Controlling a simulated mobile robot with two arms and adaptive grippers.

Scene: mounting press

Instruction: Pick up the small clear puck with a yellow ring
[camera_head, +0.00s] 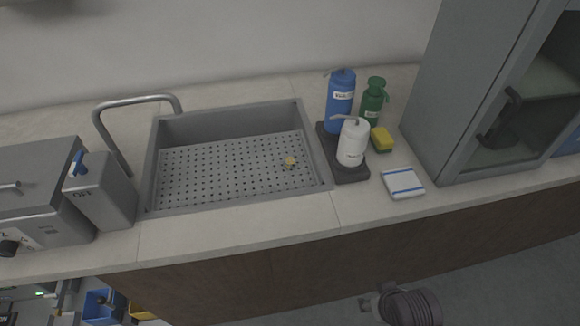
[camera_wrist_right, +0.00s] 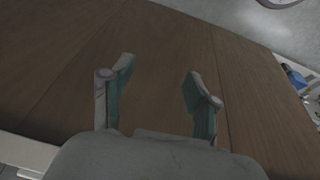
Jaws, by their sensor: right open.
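A small pale puck with a yellowish ring (camera_head: 290,161) lies on the perforated plate in the sink, toward its right side. It is too small to see if it is clear. My right gripper (camera_wrist_right: 152,88) is open and empty in the right wrist view, in front of the brown cabinet front (camera_wrist_right: 150,60). The puck does not show in that view. In the head view a dark ribbed part, likely my own arm, shows at the bottom right, well below the counter. My left gripper is not in view.
The sink (camera_head: 325,184) has raised walls, and a bent faucet (camera_head: 135,101) stands at its left. Bottles, among them a white one (camera_head: 353,145), stand on a dark tray right of it. A yellow sponge (camera_head: 382,139) and white pad (camera_head: 403,184) lie beyond. The front counter strip is clear.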

